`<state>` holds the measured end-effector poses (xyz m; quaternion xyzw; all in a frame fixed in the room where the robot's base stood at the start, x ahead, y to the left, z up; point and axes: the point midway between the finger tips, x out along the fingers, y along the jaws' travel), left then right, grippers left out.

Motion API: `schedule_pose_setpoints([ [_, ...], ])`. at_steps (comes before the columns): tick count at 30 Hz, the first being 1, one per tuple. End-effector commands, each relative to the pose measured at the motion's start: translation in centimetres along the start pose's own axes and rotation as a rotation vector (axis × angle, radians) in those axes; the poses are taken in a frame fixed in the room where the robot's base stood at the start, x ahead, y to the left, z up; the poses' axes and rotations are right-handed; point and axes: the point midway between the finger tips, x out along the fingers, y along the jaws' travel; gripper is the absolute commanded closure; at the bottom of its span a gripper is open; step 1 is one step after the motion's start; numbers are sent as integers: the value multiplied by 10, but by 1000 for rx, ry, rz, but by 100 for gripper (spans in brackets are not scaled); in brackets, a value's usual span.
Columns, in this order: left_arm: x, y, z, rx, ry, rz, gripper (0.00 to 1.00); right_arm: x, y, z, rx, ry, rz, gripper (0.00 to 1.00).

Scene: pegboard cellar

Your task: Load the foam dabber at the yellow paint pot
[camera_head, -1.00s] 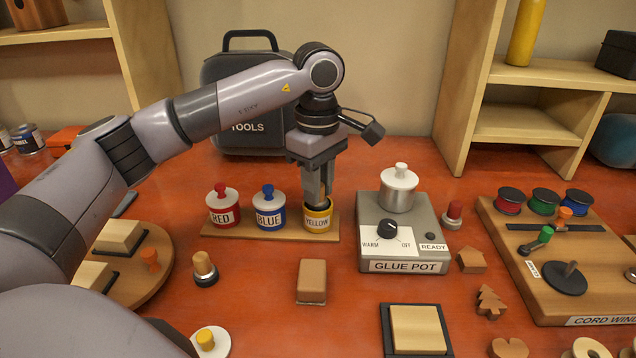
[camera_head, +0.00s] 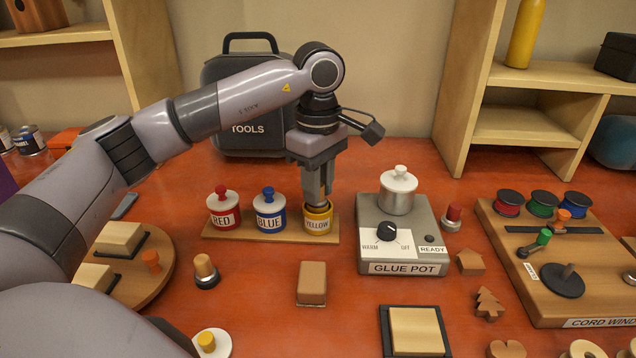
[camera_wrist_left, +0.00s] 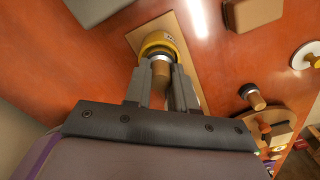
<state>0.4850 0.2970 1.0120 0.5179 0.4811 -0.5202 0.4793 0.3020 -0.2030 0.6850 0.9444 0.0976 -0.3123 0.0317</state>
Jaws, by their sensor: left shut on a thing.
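The yellow paint pot (camera_head: 317,223), lidless and labelled YELLOW, stands at the right end of a wooden strip (camera_head: 222,234). My left gripper (camera_head: 317,199) is directly above it, pointing down, with its fingertips at the rim. It is shut on the foam dabber, whose wooden handle (camera_wrist_left: 160,71) shows between the fingers in the left wrist view. The dabber's lower end is inside the pot (camera_wrist_left: 158,40), and its foam is hidden. My right gripper is out of view.
Lidded red (camera_head: 223,212) and blue (camera_head: 269,213) pots stand left of the yellow one. The glue pot station (camera_head: 403,266) is close on the right. A similar wooden-handled tool (camera_head: 206,271) and a brown block (camera_head: 311,283) stand in front. A tool case (camera_head: 240,100) is behind.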

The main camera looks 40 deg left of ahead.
Motion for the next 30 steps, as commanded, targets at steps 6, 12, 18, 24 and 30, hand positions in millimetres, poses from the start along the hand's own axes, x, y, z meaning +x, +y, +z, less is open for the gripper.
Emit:
schedule_pose_setpoints([
  [6, -23, 0, 0, 0, -1, 3, 100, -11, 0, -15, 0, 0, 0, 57],
  [12, -40, 0, 0, 0, -1, 4, 100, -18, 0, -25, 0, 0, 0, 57],
  [18, -56, 0, 0, 0, -1, 4, 100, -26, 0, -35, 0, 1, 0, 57],
  [24, -64, 0, 0, 0, -1, 3, 100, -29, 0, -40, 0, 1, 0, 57],
  [30, -63, 0, 0, 0, -1, 4, 100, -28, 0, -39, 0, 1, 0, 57],
])
